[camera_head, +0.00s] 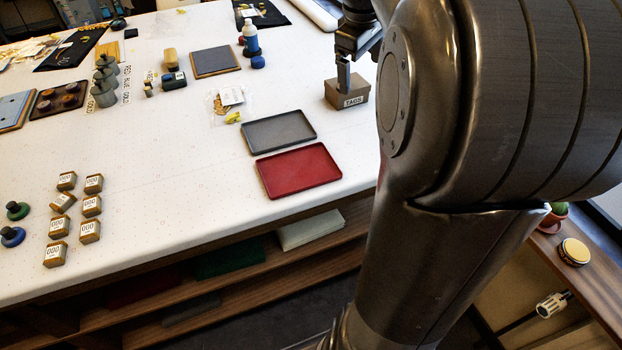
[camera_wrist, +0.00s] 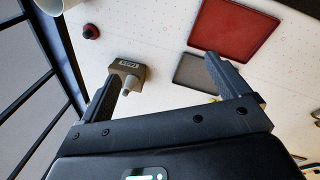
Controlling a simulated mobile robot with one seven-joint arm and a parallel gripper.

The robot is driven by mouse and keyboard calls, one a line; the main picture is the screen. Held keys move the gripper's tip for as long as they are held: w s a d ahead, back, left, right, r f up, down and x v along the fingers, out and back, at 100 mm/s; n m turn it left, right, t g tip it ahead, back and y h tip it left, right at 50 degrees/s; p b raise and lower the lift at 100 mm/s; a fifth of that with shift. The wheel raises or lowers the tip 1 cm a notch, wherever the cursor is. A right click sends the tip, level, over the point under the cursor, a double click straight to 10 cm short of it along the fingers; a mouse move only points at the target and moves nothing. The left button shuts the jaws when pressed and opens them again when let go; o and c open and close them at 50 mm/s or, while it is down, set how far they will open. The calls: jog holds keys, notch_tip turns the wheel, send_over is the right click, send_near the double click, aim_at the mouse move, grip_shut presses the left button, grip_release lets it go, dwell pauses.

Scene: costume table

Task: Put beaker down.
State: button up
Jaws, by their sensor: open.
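My gripper (camera_head: 344,78) is over the tan box marked TAGS (camera_head: 346,97) at the right of the white table. In the wrist view my gripper (camera_wrist: 165,68) has its fingers wide apart, with nothing between the tips. The TAGS box (camera_wrist: 131,66) shows near the left finger, with a small grey piece (camera_wrist: 130,84) against it; I cannot tell what that piece is. I cannot tell which one is the task's beaker.
A red tray (camera_head: 298,171) and a grey tray (camera_head: 279,132) lie near the table's front edge. Several labelled blocks (camera_head: 90,231) are at front left. The white table (camera_head: 185,190) has bare space between. My arm hides the right side.

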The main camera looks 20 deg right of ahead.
jog(key=s+a+f+m+t+y, duration=0.1)
jog(key=s+a+f+m+t, duration=0.1)
jog(key=s+a, duration=0.7)
jog(key=s+a+f+m+t+y, duration=0.1)
jog(key=s+a+f+m+t, duration=0.1)
jog(key=s+a+f, duration=0.3)
jog(key=s+a+m, duration=0.1)
jog(key=s+a, duration=0.3)
jog(key=shift+s+a+f+m, duration=0.2)
jog(key=shift+s+a+m, duration=0.1)
jog(key=shift+s, duration=0.1)
